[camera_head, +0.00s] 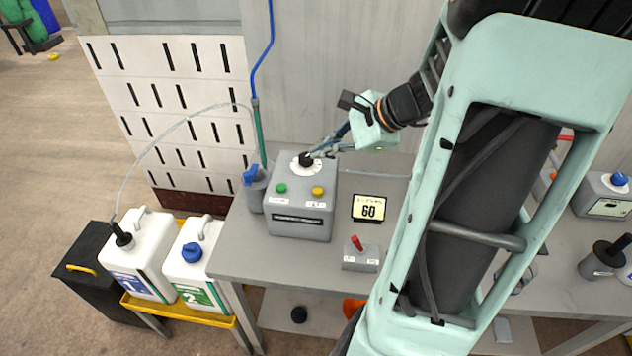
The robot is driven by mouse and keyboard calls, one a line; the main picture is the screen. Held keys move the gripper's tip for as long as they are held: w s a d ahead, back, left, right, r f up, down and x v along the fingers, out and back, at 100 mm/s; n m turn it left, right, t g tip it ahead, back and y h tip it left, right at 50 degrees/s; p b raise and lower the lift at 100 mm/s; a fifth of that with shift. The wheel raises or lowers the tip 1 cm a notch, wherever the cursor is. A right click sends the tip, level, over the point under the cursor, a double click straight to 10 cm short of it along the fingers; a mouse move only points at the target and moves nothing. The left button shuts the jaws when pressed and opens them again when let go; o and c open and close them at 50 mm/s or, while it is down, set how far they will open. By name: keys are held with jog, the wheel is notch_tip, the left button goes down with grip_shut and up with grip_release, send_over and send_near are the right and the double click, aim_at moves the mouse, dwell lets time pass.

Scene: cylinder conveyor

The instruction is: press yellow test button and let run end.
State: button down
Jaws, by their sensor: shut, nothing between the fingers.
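A grey control box (297,222) stands on the grey table. Its sloped front carries a yellow button (318,192) on the right and a green button (281,188) on the left. A black knob (305,159) sits on a white dial on its top. My gripper (318,151) reaches in from the right at the back of the box top, fingers shut and holding nothing. Its tips are close to the knob; I cannot tell if they touch it. They are behind and above the yellow button, apart from it. A small display (368,208) beside the box reads 60.
A small box with a red switch (357,243) stands in front of the display. A blue-handled valve (251,175) with a hose stands left of the control box. Two white canisters (143,251) sit on a yellow tray at lower left. My arm covers the table's right part.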

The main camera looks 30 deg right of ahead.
aim_at(321, 191)
jog(key=shift+s+a+r, duration=0.1)
jog(key=shift+a+r, duration=0.05)
jog(key=shift+a, duration=0.05)
dwell(0.4)
notch_tip(321, 191, down, 9)
jog(key=b, duration=0.7)
dwell(1.1)
jog(key=shift+f+b, duration=0.3)
jog(key=shift+b, duration=0.2)
jog(key=shift+f+b, duration=0.5)
jog(key=shift+f, duration=0.05)
dwell(0.5)
jog(key=shift+r, duration=0.1)
jog(key=shift+r+p, duration=0.75)
jog(key=shift+r, duration=0.1)
